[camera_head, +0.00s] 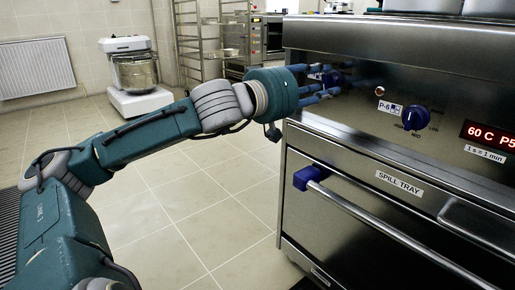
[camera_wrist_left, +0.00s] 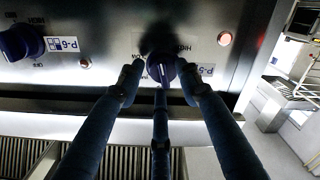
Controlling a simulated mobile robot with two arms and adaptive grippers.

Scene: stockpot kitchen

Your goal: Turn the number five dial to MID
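The number five dial (camera_wrist_left: 162,67) is a dark blue knob on the steel front panel, beside an upside-down P-5 label (camera_wrist_left: 206,71) in the left wrist view. A pale upright mark shows on its face; the text around it is too dark to read surely. In the head view the dial (camera_head: 327,77) is partly behind my fingers. My left gripper (camera_head: 318,88) has blue fingers pointing at the panel. In the left wrist view its fingers (camera_wrist_left: 160,80) are spread, two on either side of the dial and one below. Contact is not clear. My right gripper is out of view.
The P-6 dial (camera_head: 415,118) is to the right, with a red display (camera_head: 487,134) beyond it. Below are a spill tray (camera_head: 399,183) and a protruding oven handle (camera_head: 385,230) with a blue end. A mixer (camera_head: 134,72) stands far back. The tiled floor is clear at left.

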